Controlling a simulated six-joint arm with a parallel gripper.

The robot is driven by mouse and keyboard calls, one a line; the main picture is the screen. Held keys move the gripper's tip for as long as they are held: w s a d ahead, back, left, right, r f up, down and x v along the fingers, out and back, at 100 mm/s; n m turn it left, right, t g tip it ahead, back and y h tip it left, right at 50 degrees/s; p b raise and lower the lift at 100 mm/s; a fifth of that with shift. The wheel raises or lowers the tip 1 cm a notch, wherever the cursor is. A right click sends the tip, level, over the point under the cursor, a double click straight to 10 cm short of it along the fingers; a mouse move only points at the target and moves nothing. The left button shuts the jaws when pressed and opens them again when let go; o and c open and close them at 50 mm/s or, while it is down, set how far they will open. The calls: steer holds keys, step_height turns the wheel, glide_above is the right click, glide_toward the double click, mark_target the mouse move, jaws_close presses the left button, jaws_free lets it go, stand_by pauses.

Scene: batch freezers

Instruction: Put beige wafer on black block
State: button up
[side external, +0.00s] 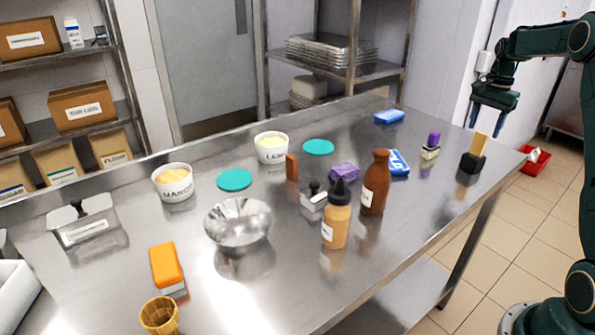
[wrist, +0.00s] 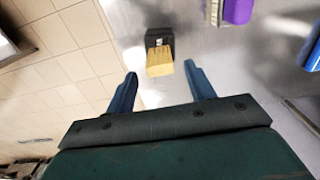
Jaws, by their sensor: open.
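The beige wafer (side external: 479,144) stands upright on the black block (side external: 471,163) near the right end of the steel table. Whether it sits in a slot or only on top, I cannot tell. In the wrist view the wafer (wrist: 160,61) shows end-on, with the black block (wrist: 158,38) behind it. My gripper (side external: 491,120) is open and empty, raised above and beyond the block in the side view. In the wrist view the fingers of my gripper (wrist: 160,72) are spread to either side of the wafer's line, apart from it.
A purple-topped item (side external: 432,140) stands left of the block. A brown bottle (side external: 375,182), a blue-and-white box (side external: 398,162) and a blue block (side external: 389,117) are farther left. A brown piece (side external: 291,167) stands mid-table. The table's right edge is close to the block.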

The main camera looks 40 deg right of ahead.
mark_target(483, 133)
step_height(483, 133, up, 7)
stand_by(0.4)
steer(key=shift+r, duration=0.1)
stand_by(0.3)
steer(key=s+a+r+n+t, duration=0.1)
steer(key=a+r+n, duration=0.2)
steer(key=a, duration=0.6)
steer(key=s+a+r+n+t+h, duration=0.1)
steer(key=a+r+n, duration=0.2)
steer(key=a, duration=0.5)
steer(key=s+a+r+n+t, duration=0.1)
steer(key=a+r+n, duration=0.2)
steer(key=a, duration=0.6)
steer(key=s+a+f+n+t, duration=0.1)
steer(key=s+a+f+n, duration=0.1)
steer(key=s+a, duration=0.3)
steer(key=s+a+f+n, duration=0.2)
steer(key=s+a+n, duration=0.2)
steer(key=s+a, duration=0.1)
steer(key=s+a+f+n+t+y, duration=0.1)
steer(key=s+a+f+n, duration=0.2)
steer(key=s+a, duration=0.2)
steer(key=shift+s+t, duration=0.3)
steer(key=shift+s, duration=0.3)
